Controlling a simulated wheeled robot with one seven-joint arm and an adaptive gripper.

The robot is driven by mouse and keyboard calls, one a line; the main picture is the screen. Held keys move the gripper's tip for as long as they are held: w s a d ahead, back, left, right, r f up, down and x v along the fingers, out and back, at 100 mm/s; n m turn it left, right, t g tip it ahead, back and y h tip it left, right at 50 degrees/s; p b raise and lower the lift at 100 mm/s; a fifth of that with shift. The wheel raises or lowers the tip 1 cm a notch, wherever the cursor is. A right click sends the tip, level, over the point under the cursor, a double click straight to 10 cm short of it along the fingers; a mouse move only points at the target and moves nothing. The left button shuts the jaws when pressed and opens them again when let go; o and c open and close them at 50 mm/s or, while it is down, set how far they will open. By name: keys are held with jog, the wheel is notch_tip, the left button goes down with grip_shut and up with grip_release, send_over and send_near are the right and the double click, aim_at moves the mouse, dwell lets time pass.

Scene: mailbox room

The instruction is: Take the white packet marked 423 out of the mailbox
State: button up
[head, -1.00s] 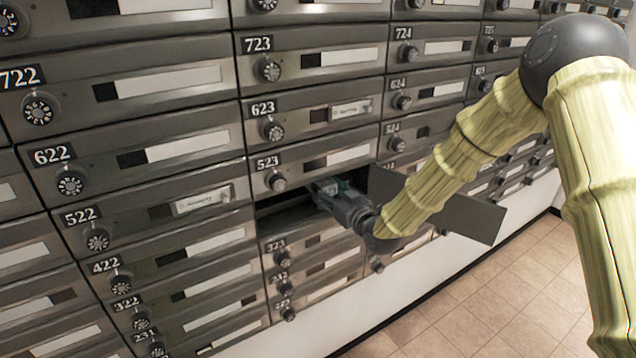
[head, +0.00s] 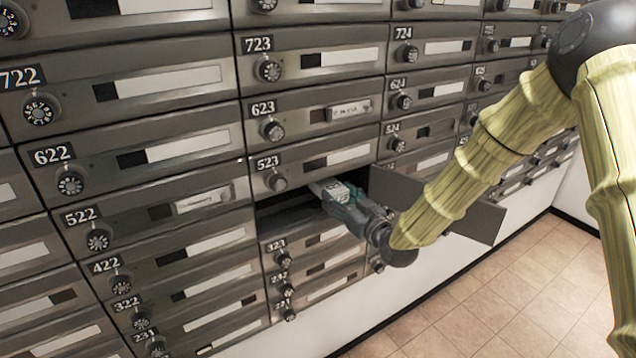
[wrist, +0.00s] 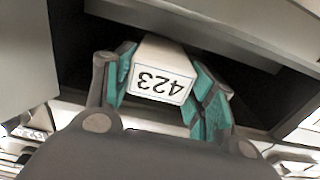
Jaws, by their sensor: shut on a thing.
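The white packet marked 423 (wrist: 165,75) is between the teal pads of my gripper (wrist: 168,100) in the wrist view, its label upside down there. My gripper is shut on it. In the head view the packet (head: 330,190) shows at the mouth of the open mailbox (head: 280,212) below 523, with my gripper (head: 345,203) just outside the opening. The packet's far end is inside the dark box or hidden by its edge; I cannot tell how much. The open mailbox door (head: 475,213) hangs out to the right, behind my arm.
Closed mailboxes with dials surround the opening, such as 523 (head: 310,163) above and 323 (head: 315,245) below. The door beside my arm is an obstacle on the right. The tiled floor (head: 500,300) in front is clear.

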jog(key=v, duration=0.9)
jog(key=shift+s+d, duration=0.25)
jog(key=shift+s, duration=0.05)
